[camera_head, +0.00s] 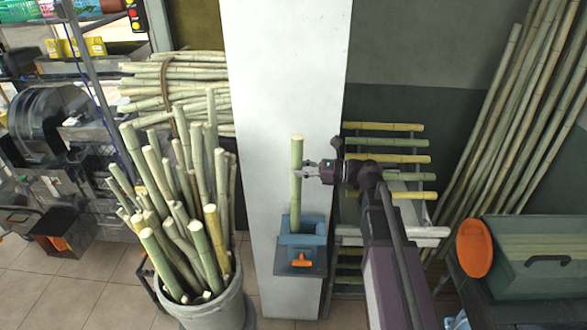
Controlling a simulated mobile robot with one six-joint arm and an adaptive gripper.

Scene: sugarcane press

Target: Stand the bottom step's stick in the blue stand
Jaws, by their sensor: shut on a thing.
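A pale green cane stick (296,198) stands upright in front of the light wall panel. My gripper (304,169) reaches in from the right and is shut on the stick a little above its middle. The blue stand (302,243), with an orange lever on its front, is directly below. The stick's lower end meets the top of the stand. I cannot tell how deep it sits inside. The rack of stepped sticks (383,127) is behind my arm, with yellow and green sticks lying across. My arm hides part of its lower steps.
A grey bucket (219,312) full of upright canes stands to the left of the stand. Bundled canes (180,80) lie behind it. Tall canes (515,100) lean at the right, near a green box (535,285) and an orange disc (474,248). Tiled floor shows at the lower left.

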